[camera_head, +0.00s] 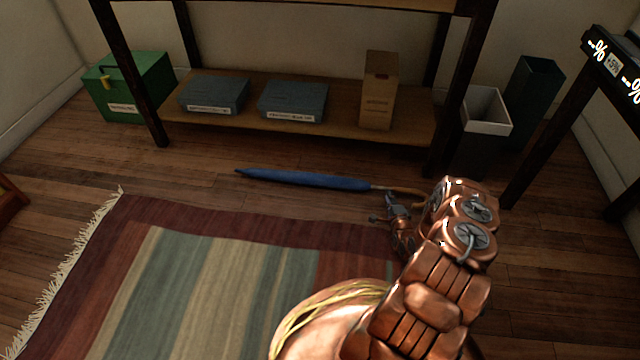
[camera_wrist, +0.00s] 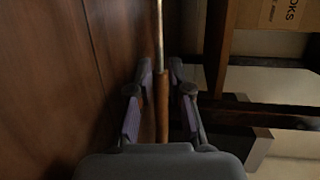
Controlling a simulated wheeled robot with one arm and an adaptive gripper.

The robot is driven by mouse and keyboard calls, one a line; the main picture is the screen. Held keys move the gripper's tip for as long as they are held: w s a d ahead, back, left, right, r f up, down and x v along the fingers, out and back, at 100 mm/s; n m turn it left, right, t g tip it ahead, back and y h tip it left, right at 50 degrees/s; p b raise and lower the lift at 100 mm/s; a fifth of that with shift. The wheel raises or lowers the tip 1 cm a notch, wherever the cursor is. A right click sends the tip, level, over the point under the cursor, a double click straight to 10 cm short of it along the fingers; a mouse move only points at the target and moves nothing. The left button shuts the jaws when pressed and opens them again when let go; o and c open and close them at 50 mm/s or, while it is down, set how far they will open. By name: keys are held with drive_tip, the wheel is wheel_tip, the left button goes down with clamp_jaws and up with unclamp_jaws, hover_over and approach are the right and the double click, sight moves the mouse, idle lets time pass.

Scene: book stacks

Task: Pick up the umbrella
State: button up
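A closed blue umbrella (camera_head: 305,179) lies on the wooden floor in the head view, in front of the shelf, with its pointed end to the left. Its thin shaft and brown handle extend right, near my gripper (camera_head: 388,208). In the wrist view, the brown handle (camera_wrist: 162,105) and the metal shaft (camera_wrist: 159,35) run between the two fingers of my gripper (camera_wrist: 160,72). The fingers are apart, with a visible gap on each side of the handle. The handle's hook is hidden from the wrist view.
A shelf (camera_head: 230,122) holding two grey-blue boxes and an upright cardboard box (camera_head: 378,92) stands behind the umbrella. A green box (camera_head: 128,85) is at left; a white-rimmed bin (camera_head: 484,108) and a dark bin (camera_head: 534,90) are at right. A striped rug (camera_head: 215,285) lies in front.

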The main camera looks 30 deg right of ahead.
drive_tip(key=shift+b+x, duration=1)
drive_tip(key=shift+x, duration=1)
drive_tip(key=shift+a, duration=0.15)
clamp_jaws()
